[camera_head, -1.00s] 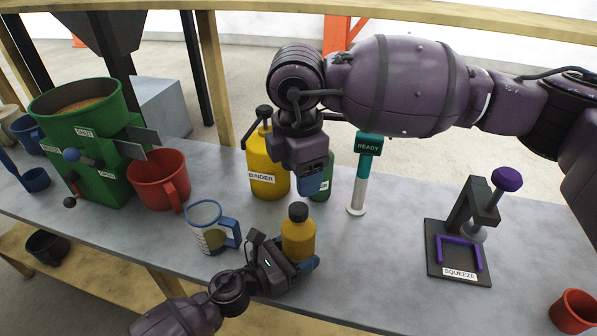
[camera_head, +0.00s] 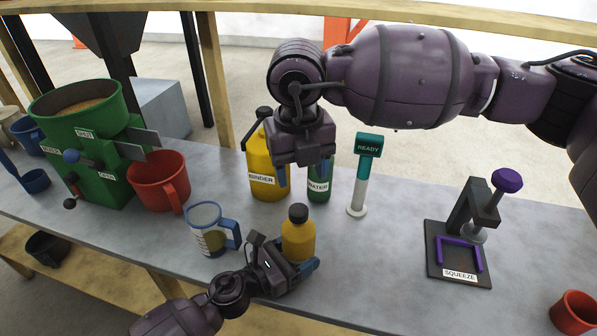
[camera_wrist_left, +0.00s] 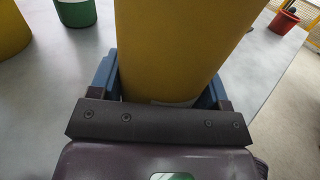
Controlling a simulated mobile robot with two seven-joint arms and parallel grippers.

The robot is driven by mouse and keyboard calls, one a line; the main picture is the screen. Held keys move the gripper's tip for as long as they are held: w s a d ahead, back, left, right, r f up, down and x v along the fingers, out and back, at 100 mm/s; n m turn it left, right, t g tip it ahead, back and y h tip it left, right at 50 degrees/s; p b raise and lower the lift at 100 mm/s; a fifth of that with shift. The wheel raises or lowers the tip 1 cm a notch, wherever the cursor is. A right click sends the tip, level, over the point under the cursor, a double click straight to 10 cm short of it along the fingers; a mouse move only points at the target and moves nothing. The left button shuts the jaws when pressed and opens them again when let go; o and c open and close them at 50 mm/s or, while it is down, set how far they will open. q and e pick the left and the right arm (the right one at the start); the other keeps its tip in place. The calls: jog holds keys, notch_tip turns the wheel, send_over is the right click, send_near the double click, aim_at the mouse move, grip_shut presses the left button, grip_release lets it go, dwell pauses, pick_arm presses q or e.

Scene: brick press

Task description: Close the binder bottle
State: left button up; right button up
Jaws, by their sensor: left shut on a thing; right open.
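A small yellow bottle (camera_head: 299,240) with a black cap (camera_head: 298,212) stands upright near the table's front edge. The cap sits on its top; how tightly I cannot tell. My left gripper (camera_head: 286,256) is shut around its lower body. In the left wrist view the yellow bottle (camera_wrist_left: 180,45) fills the space between the blue fingers, and its cap is out of frame. A larger yellow container (camera_head: 266,165) labelled BINDER, with a dark lever-like top, stands behind. My right gripper (camera_head: 305,172) is open and empty, pointing down in front of the BINDER container, above and behind the small bottle.
A green WATER bottle (camera_head: 319,193) stands behind the right gripper. A clear, blue-handled mug (camera_head: 206,217) and a red mug (camera_head: 150,170) stand left. A teal READY post (camera_head: 362,180) and a SQUEEZE press (camera_head: 435,250) stand right, with clear table between them.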

aim_at(299, 209)
jog(key=n, duration=0.7)
jog(key=shift+s, duration=0.1)
jog(key=n, duration=0.5)
jog(key=shift+s+f, duration=0.1)
jog(key=shift+f, duration=0.05)
jog(key=n, duration=0.7)
jog(key=shift+s+a, duration=0.15)
jog(key=n, duration=0.6)
jog(key=shift+f, duration=0.15)
jog(key=shift+f, duration=3.9)
